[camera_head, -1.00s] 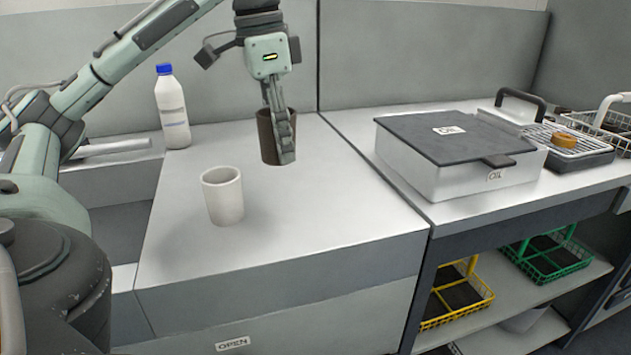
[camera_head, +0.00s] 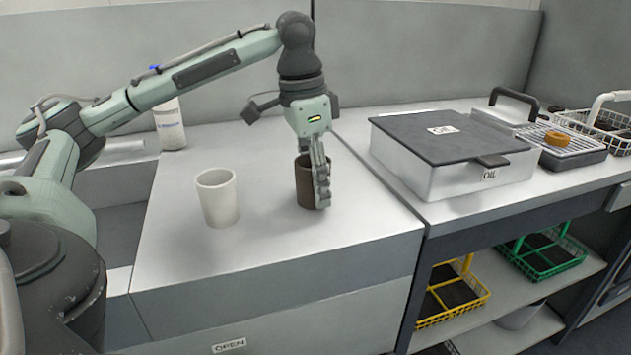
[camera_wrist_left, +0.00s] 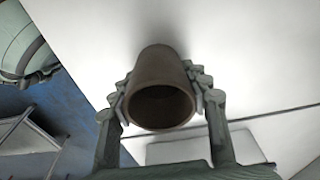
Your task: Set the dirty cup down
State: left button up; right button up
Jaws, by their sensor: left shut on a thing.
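The dirty cup is a dark brown cup (camera_head: 305,183) on the right part of the light grey counter (camera_head: 270,235). My left gripper (camera_head: 322,190) points down and is shut on it, with fingers on both sides. In the left wrist view the brown cup (camera_wrist_left: 160,90) sits between the two fingers (camera_wrist_left: 163,95), its open rim facing the camera. Its base is at or very close to the counter top; I cannot tell if it touches. A white cup (camera_head: 218,198) stands upright to its left, apart from it. My right gripper is not in view.
A white bottle with a blue cap (camera_head: 170,125) stands at the back left. An oil box with a dark lid (camera_head: 455,155) is on the counter to the right. Yellow (camera_head: 450,300) and green (camera_head: 545,258) baskets sit on the shelf below. The counter's front part is clear.

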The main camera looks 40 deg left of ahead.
pick_arm(q)
jog(key=o, duration=1.2)
jog(key=shift+f, duration=0.1)
jog(key=shift+o, duration=0.2)
notch_tip(320, 180, up, 12)
jog(key=s, duration=0.1)
jog(key=shift+s+a, duration=0.15)
jog(key=shift+a, duration=0.2)
